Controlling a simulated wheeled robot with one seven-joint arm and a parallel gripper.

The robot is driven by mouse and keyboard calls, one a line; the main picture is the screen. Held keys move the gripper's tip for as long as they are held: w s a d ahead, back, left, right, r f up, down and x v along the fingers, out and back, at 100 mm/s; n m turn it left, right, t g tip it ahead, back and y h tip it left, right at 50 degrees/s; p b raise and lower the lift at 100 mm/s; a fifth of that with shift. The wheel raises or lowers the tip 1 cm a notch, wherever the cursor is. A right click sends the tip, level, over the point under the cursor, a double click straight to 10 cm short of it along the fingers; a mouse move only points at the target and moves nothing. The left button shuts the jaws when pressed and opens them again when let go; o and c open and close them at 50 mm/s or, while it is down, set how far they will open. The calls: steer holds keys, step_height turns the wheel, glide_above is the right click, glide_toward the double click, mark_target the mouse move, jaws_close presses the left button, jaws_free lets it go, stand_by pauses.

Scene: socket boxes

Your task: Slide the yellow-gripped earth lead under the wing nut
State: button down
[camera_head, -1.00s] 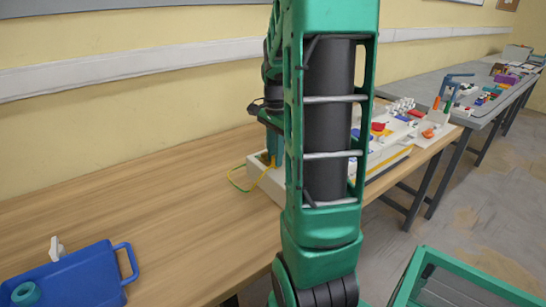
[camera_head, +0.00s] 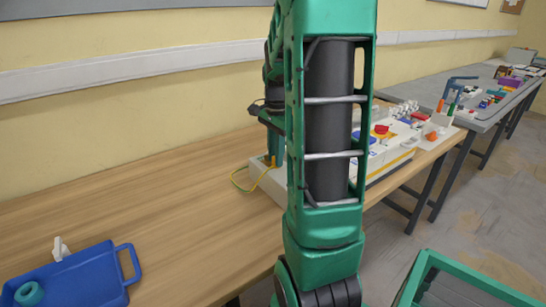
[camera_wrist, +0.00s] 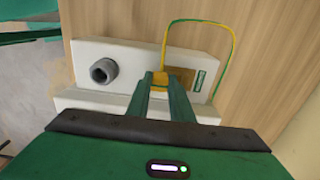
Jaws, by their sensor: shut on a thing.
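The yellow grip of the earth lead (camera_wrist: 160,81) is between the green fingertips of my gripper (camera_wrist: 163,88), which are shut on it. Its yellow-green cable (camera_wrist: 200,20) loops away over the wooden bench and back towards the white box (camera_wrist: 130,55). A brass-coloured patch (camera_wrist: 181,77) on the box is right beside the grip. I cannot make out the wing nut; the fingers may hide it. In the head view the cable (camera_head: 236,184) bows out left of the box (camera_head: 262,188), and my arm covers most of the box's near end.
A grey round fitting (camera_wrist: 103,70) stands up from the box beside my fingers. The wooden bench (camera_head: 150,205) between is clear. Coloured parts crowd the box's far end.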

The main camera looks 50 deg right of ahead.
steer(key=c, duration=1.5)
jaws_free()
step_height(320, 180, up, 18)
steer(key=shift+f, duration=0.1)
steer(key=shift+a, duration=0.1)
